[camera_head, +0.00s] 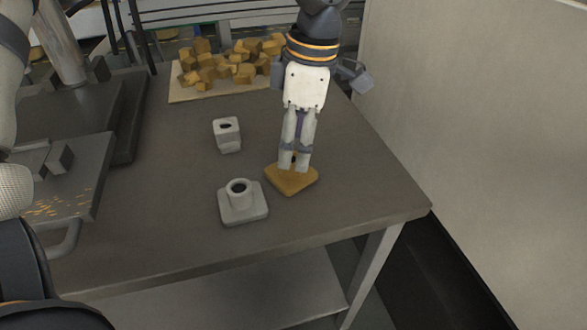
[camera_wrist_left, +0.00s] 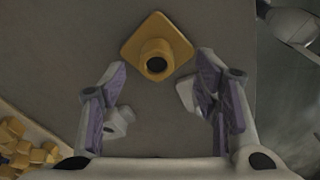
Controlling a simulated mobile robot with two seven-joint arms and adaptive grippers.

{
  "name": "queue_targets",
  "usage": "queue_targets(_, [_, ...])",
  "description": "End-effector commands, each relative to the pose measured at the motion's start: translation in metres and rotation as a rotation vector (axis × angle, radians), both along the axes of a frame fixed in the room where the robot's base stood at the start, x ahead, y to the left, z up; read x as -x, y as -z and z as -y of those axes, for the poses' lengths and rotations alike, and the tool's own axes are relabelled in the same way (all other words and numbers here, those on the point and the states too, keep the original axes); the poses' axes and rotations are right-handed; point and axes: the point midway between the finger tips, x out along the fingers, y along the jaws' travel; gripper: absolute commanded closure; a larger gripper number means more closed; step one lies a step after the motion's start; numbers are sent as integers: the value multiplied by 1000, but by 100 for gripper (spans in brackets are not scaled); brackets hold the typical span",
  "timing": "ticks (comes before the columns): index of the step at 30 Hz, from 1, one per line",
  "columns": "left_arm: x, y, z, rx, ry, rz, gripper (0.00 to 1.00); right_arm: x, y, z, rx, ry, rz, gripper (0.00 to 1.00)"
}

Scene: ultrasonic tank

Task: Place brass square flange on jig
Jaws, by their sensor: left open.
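The brass square flange (camera_head: 291,181) lies flat on the table, with its square plate turned corner-on in the head view. The left wrist view shows its round raised collar with a dark bore on the square plate (camera_wrist_left: 157,48). My left gripper (camera_head: 294,163) points down at the flange from above. In the left wrist view its fingers (camera_wrist_left: 160,95) are spread apart, with nothing between them, and the flange shows just beyond the tips. The fingers hide part of the flange in the head view. I cannot single out the jig with certainty. My right gripper is not in view.
A grey flange (camera_head: 242,206) and a grey block with a hole (camera_head: 227,134) stand left of the brass one. Brass pieces lie heaped on a pale board (camera_head: 184,93) at the back. A grey tray-like plate (camera_head: 84,190) is at left. The table's front right is clear.

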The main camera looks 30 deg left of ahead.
Motion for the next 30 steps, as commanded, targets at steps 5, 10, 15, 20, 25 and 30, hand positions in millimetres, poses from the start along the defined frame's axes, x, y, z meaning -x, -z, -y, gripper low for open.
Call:
queue_targets(5, [1,36,-10,-3,2,-6,44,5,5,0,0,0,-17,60])
queue_targets(10, [2,46,-11,-1,1,-1,44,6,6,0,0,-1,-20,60])
queue_targets(15, [2,45,-11,-2,1,1,49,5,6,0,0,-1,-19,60])
queue_targets(20, [2,45,-11,-2,1,1,85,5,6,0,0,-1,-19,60])
queue_targets(25, [2,45,-11,-2,1,1,100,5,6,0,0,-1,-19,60])
queue_targets(30, [1,44,-11,-1,2,2,100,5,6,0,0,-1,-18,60])
